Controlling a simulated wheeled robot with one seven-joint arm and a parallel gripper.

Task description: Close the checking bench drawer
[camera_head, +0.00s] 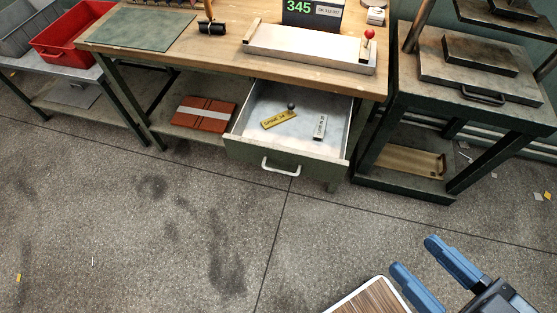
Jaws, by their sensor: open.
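The checking bench (150,47) has a wooden top and stands at the top centre. Its drawer (257,158) is pulled well out towards me, with a green front and a white handle (281,170). Inside lie a yellow labelled bar (278,119), a pale labelled block (320,127) and a small dark knob-like thing (291,105). My gripper (420,262) is at the lower right with blue fingers spread open. It is empty and well apart from the drawer, nearer to me and to its right.
A green mat (140,30) and a metal plate fixture (305,45) with a red knob lie on the bench top. Reddish-brown boards (205,113) lie on the shelf left of the drawer. A dark press stand (480,110) is close on the right. A red bin (72,35) stands at left. The floor before the drawer is clear.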

